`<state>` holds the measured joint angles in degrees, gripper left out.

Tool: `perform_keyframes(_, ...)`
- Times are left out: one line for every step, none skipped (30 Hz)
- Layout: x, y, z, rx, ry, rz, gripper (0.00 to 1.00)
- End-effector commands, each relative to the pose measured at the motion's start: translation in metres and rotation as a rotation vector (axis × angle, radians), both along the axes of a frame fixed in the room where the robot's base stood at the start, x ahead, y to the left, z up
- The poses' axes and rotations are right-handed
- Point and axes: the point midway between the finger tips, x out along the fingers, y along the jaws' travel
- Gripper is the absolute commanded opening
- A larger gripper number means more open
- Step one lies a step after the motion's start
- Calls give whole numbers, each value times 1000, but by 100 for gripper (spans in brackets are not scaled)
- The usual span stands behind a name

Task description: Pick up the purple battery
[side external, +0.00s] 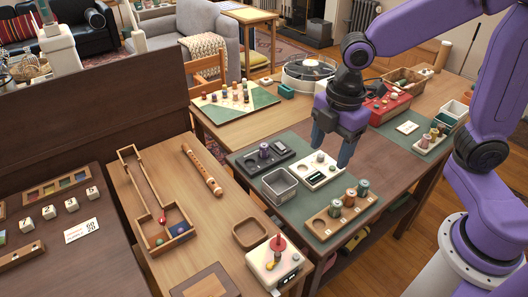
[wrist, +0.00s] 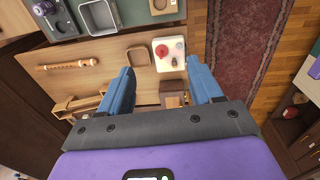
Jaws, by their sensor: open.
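The purple battery (side external: 264,150) appears as a small purple cylinder standing upright on a dark grey device (side external: 282,148) at the back left of the green mat. In the wrist view a purple top (wrist: 44,7) shows at the upper left edge, partly cut off. My gripper (side external: 331,150) points down with its blue fingers apart and nothing between them. In the wrist view my open fingers (wrist: 160,76) frame the wooden table, away from the battery.
A grey metal bin (side external: 279,186) stands just in front of the dark device. A wooden rack (side external: 330,222) holds several spools. A white box (side external: 266,265) with a red knob, a wooden flute (side external: 203,170) and a wooden tray (side external: 250,233) lie on the neighbouring table.

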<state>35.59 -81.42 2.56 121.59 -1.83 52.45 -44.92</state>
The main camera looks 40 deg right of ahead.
Motion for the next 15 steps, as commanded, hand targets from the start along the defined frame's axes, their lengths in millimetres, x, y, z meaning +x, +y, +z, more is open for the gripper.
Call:
perform_keyframes(20,5,-2,-7,-4,46,64)
perform_keyframes(31,8,-3,-11,-8,80,64)
perform_keyframes(45,10,-4,-15,-12,125,64)
perform_keyframes(56,12,-5,-18,-16,158,64)
perform_keyframes(67,13,-6,-22,-20,192,64)
perform_keyframes(82,14,-8,-28,-24,236,64)
perform_keyframes(93,15,-10,-33,-27,270,64)
perform_keyframes(104,15,-12,-38,-30,305,64)
perform_keyframes(119,14,-14,-45,-35,349,64)
perform_keyframes(130,14,-16,-50,-38,383,64)
perform_keyframes(140,13,-19,-55,-40,417,64)
perform_keyframes(155,11,-22,-63,-44,461,64)
perform_keyframes(165,10,-24,-69,-46,495,64)
perform_keyframes(175,8,-27,-75,-48,529,64)
perform_keyframes(189,4,-31,-82,-50,572,64)
